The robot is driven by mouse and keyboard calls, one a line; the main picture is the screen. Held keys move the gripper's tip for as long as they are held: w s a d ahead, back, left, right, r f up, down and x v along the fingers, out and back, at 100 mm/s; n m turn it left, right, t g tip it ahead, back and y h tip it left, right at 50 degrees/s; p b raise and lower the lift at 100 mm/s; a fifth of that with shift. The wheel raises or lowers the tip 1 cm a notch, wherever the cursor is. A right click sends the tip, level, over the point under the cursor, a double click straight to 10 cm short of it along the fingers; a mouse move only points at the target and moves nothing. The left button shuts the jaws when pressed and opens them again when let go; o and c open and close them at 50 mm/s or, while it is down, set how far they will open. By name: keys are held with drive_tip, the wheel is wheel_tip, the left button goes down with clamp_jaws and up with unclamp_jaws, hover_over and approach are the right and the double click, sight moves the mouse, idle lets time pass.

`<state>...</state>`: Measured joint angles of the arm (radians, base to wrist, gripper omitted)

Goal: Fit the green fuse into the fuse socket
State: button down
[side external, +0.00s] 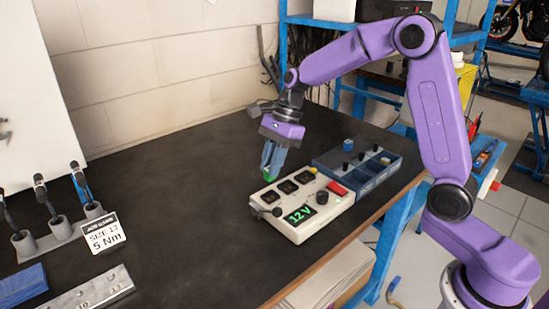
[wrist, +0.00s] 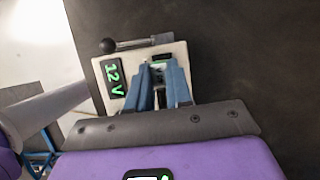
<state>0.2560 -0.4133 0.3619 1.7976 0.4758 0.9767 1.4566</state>
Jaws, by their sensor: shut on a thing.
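My gripper (side external: 270,173) points down and is shut on the green fuse (side external: 268,179), whose lower end shows below the fingers. It is held above the back left edge of a white test box (side external: 322,224). The box has several dark square recesses on top; one is the recess nearest the gripper (side external: 270,197). I cannot tell for sure which one is the fuse socket. In the wrist view the fingers (wrist: 160,68) reach over the white box, with a small bit of green and a dark slot (wrist: 161,57) by the tips. The fuse is mostly hidden there.
The box carries a green 12 V display (side external: 300,214), a red button (side external: 337,188) and a lever with a black knob (side external: 277,212). A blue-grey tray (side external: 364,186) adjoins it. The middle bench is clear.

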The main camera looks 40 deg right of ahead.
drive_tip(key=shift+f, duration=2.2)
drive_tip(key=shift+f, duration=0.6)
idle(0.7)
drive_tip(key=c, duration=0.9)
unclamp_jaws()
drive_tip(key=shift+c, duration=0.2)
drive_tip(key=shift+r, duration=3.55)
